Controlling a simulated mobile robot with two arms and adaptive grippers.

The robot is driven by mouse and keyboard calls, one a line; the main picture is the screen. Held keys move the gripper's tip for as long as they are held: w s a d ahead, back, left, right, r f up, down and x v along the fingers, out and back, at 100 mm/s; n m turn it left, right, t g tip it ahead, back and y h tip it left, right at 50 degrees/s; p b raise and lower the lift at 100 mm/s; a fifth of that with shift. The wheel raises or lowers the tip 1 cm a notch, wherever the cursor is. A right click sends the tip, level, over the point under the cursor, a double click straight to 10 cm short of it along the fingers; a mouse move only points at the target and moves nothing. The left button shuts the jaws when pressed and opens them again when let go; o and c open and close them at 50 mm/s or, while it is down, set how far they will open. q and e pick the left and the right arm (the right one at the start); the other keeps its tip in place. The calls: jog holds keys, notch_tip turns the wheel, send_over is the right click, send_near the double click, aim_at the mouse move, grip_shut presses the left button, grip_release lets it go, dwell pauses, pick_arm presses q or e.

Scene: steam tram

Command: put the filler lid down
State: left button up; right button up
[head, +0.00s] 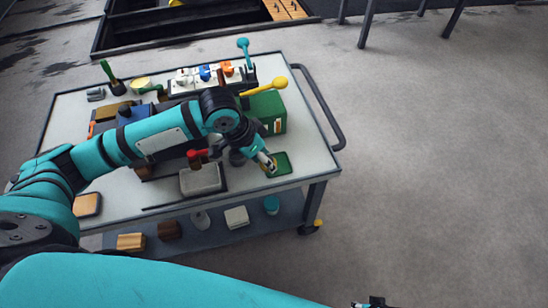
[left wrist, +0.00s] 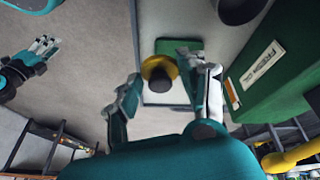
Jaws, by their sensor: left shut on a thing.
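The filler lid (left wrist: 155,69) is a yellow, brass-like disc with a dark knob (left wrist: 162,81), seen between my left fingers in the left wrist view. My left gripper (left wrist: 166,92) is shut on it. In the head view this gripper (head: 268,163) is at the cart's right side, over a small green pad (head: 283,162), and the lid is mostly hidden there. In the left wrist view the pad (left wrist: 185,47) shows just behind the lid; I cannot tell whether they touch. My right gripper (head: 374,304) is at the bottom edge, too small to read; it also shows in the left wrist view (left wrist: 40,50).
A green box (head: 268,108) with a label stands beside my left gripper, with a yellow-knobbed lever (head: 277,84) above it. A grey block (head: 201,179) and a red handle (head: 197,154) are to the left. The cart's rail (head: 322,108) bounds the right side; open floor lies beyond.

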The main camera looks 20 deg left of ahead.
aim_at(273, 159)
pick_arm(q)
jog(key=w, duration=0.2)
jog(key=w+d, duration=0.1)
jog(key=w, duration=0.1)
jog(key=shift+w+f, duration=0.1)
jog(key=shift+f, duration=0.15)
notch_tip(273, 159, down, 3)
jog(key=shift+f+b, duration=0.2)
jog(key=shift+b, duration=0.6)
pick_arm(e)
notch_tip(273, 159, up, 6)
jog(key=w, duration=0.1)
jog(key=shift+w, duration=0.4)
pick_arm(q)
jog(key=shift+f+p, duration=0.3)
jog(key=shift+f, duration=0.25)
pick_arm(e)
jog(key=shift+s+f, duration=0.15)
jog(key=shift+f, duration=0.5)
pick_arm(q)
jog(key=shift+f, duration=0.1)
jog(key=o, duration=1.1)
pick_arm(e)
jog(key=shift+f, duration=0.3)
